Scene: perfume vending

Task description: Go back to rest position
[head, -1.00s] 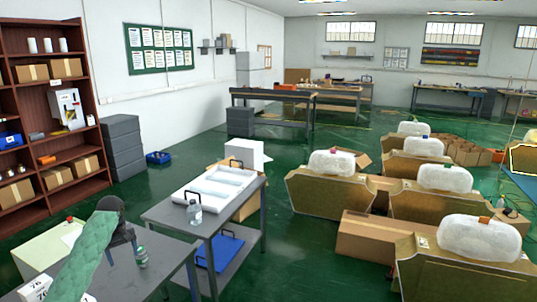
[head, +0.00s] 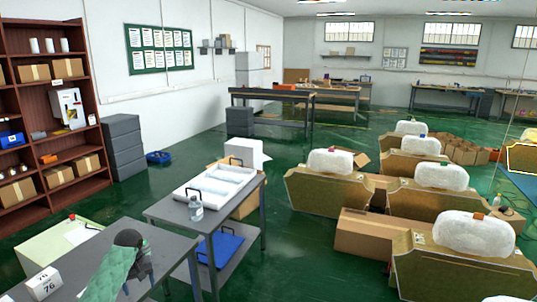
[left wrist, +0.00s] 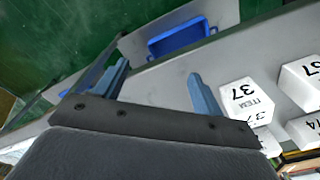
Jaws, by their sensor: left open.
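My left gripper (head: 140,278) is low over the near grey table (head: 185,247), at the end of my green arm from the bottom left. In the left wrist view its two blue-grey fingers (left wrist: 162,88) stand apart with nothing between them. White boxes marked 37 (left wrist: 246,96) lie beyond and to the right of the fingers there. A small green item (head: 147,247) shows partly behind the gripper in the head view; the gripper hides most of it. My right gripper is not in view.
A white box marked 76 (head: 44,284) is at the table's left. A second table (head: 165,209) holds a white tray (head: 183,193) and a clear bottle (head: 196,208); a blue tray (head: 222,243) sits on its lower shelf. Brown shelving (head: 93,150) stands left.

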